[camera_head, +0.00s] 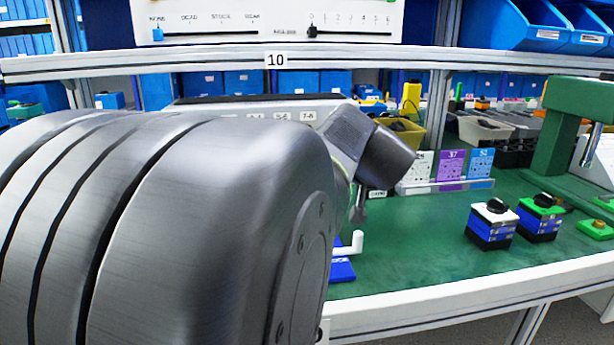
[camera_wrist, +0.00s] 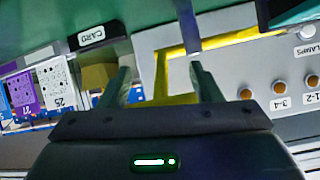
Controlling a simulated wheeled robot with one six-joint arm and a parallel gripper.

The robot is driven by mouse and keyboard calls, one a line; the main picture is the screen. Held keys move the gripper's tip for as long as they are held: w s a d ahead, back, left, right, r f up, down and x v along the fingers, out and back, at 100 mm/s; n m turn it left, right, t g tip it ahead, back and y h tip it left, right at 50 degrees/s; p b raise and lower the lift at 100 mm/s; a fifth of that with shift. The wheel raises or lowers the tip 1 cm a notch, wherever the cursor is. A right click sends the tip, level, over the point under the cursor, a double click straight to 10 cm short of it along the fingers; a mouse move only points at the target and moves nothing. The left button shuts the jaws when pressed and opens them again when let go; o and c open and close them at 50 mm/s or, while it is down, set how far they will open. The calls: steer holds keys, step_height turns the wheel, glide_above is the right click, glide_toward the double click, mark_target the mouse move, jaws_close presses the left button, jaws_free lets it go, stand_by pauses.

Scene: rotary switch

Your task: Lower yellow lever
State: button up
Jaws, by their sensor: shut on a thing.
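In the wrist view, yellow parts that look like the yellow lever (camera_wrist: 161,72) show between and beyond the two dark fingers of my gripper (camera_wrist: 161,76). The fingers stand apart, with yellow between them. A yellow strip also runs along the edge of a white panel (camera_wrist: 225,72) to the right. The exact angle of the lever is hard to tell here. In the head view my own arm hides the lever and my gripper, and only the top of a panel with number labels (camera_head: 309,116) shows behind the arm.
Two switch boxes, one white-topped (camera_head: 492,222) and one green-topped (camera_head: 539,216), stand on the green bench (camera_head: 420,245) at right. A white hook (camera_head: 349,245) is close beside my arm. Cards (camera_head: 450,165) and a green press (camera_head: 570,125) stand farther back. The bench middle is clear.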

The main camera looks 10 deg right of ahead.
steer(key=shift+s+f, duration=0.1)
steer(key=shift+f, duration=0.15)
stand_by(0.7)
steer(key=o, duration=1.3)
steer(key=shift+o, duration=0.2)
steer(key=shift+r, duration=0.2)
